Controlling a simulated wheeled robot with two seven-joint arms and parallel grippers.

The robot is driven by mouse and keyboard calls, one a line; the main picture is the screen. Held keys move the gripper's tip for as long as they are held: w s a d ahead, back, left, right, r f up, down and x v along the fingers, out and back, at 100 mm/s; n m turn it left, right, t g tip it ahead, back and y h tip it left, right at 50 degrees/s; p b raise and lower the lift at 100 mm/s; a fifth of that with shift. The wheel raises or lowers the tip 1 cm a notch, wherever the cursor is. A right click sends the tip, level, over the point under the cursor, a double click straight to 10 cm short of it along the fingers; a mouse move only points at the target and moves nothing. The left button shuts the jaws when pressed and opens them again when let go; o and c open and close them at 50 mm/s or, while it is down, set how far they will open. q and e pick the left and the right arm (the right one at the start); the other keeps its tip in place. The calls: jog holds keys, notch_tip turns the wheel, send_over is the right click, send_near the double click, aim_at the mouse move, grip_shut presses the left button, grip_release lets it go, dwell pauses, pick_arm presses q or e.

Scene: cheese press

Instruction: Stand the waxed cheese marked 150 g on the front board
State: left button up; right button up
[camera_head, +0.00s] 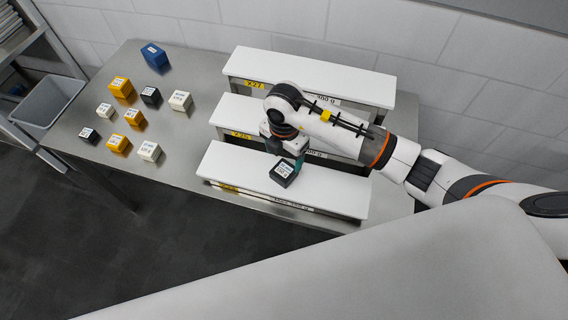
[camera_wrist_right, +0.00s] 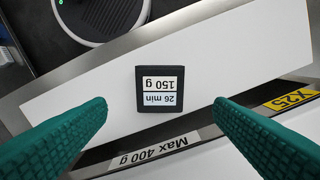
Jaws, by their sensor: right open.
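The black waxed cheese (camera_head: 284,173), labelled 26 min 150 g, sits on the white front board (camera_head: 330,196). In the right wrist view the cheese (camera_wrist_right: 160,90) rests flat on the board, label facing the camera and upside down in the picture. My right gripper (camera_head: 290,156) is open just above and behind the cheese. In the right wrist view its green fingers (camera_wrist_right: 160,106) lie to either side, with visible gaps to the cheese. The left gripper is not in view.
The middle board (camera_head: 228,110) and back board (camera_head: 310,72) rise behind, partly covered by my right arm.

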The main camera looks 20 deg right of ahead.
aim_at(284, 169)
jog(key=shift+r, duration=1.95)
